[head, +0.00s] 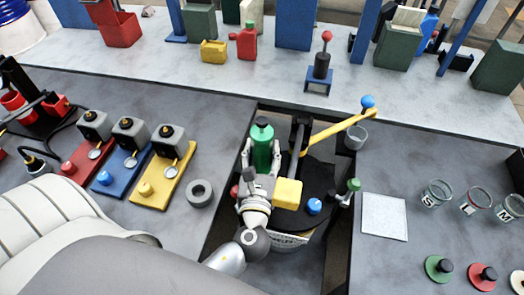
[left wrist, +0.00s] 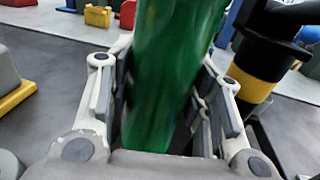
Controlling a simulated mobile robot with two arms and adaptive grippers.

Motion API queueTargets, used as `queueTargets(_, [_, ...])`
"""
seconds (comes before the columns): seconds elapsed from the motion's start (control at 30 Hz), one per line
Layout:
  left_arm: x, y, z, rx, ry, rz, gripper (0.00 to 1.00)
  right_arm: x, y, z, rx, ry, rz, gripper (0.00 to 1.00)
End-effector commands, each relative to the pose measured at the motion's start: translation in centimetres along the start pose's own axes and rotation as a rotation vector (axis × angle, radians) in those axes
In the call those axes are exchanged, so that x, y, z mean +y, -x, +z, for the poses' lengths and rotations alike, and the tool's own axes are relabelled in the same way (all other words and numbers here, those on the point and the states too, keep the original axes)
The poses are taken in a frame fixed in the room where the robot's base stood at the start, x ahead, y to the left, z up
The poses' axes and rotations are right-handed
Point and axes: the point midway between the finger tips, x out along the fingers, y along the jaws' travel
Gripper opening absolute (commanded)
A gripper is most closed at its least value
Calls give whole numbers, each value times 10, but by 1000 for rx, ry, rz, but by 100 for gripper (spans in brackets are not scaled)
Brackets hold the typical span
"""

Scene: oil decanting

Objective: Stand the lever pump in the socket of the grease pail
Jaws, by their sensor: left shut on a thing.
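My left gripper (head: 262,172) is shut on a green cylinder (head: 262,148) with a dark cap, held roughly upright. In the left wrist view the fingers flank the green cylinder (left wrist: 172,70). A black column with a yellow lever (head: 338,131) and blue knob, apparently the lever pump, stands just right of the cylinder. The black part with a yellow band (left wrist: 253,85) in the left wrist view may belong to it. The grease pail (head: 290,243) has a pale labelled wall and dark top, in the gap between tables. I cannot tell whether the pump's foot is in the socket. My right gripper is not in view.
A yellow block (head: 287,193) and blue cap (head: 314,206) show over the pail top. A green knob (head: 354,184) is at its right. Coloured stations (head: 165,180) and a grey ring (head: 199,193) lie left. Glass jars (head: 436,194) and a white pad (head: 384,217) lie right.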

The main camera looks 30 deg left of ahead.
Motion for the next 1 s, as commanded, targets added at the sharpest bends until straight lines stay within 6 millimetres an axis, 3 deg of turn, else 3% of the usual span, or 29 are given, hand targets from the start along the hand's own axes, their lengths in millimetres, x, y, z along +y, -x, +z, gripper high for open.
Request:
queueTargets(0.63, [0, 0, -10, -2, 1, 0, 6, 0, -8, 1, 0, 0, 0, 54])
queueTargets(1.0, [0, 0, -1, -2, 0, 0, 6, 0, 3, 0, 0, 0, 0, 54])
